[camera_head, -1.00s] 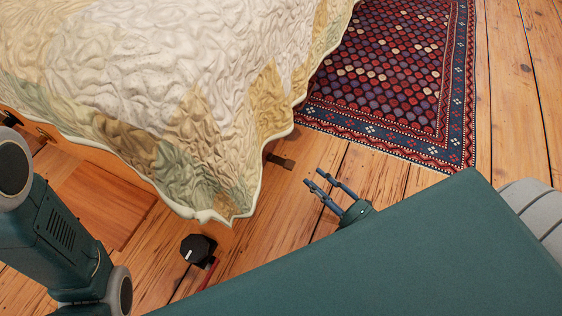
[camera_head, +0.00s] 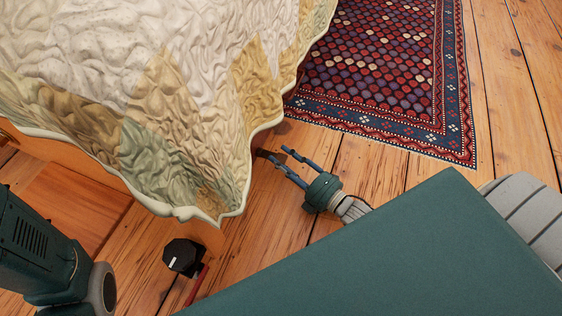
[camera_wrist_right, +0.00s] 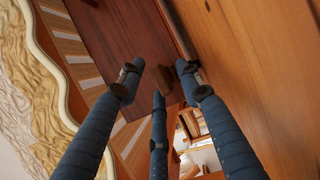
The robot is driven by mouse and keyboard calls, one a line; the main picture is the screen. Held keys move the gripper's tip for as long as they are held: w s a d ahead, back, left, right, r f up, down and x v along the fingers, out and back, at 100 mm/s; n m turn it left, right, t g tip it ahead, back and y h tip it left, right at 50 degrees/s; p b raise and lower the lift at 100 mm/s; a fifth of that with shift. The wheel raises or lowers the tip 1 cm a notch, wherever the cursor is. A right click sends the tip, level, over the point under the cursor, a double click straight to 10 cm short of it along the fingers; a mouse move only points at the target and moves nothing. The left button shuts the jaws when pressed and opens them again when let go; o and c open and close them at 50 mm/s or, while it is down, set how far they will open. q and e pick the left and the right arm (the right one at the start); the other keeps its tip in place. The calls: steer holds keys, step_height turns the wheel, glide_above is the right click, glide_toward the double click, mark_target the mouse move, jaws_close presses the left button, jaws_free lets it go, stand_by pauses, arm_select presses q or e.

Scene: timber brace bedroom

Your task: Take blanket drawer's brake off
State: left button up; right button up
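A black many-sided knob-like part (camera_head: 183,256) sits low near the bed corner. A red bar (camera_head: 197,285) lies beside it. I cannot tell whether these are the brake. A wooden panel (camera_head: 75,205), perhaps the drawer, shows under the quilt at left. My right gripper (camera_head: 275,160) is at the bed's right side, with its blue fingers apart. A small dark brown piece (camera_head: 262,153) shows by its fingertips; contact is unclear. In the right wrist view the fingers (camera_wrist_right: 158,72) are spread before a reddish-brown wooden surface (camera_wrist_right: 125,35). My left gripper is out of view.
The quilt (camera_head: 130,90) hangs over the bed edge close to my right gripper. A patterned rug (camera_head: 390,70) lies at upper right. Bare floor (camera_head: 270,225) is free between the bed and my right arm.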

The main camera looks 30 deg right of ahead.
steer(key=shift+w+a, duration=0.15)
steer(key=shift+w, duration=0.35)
steer(key=shift+c, duration=0.3)
jaws_close()
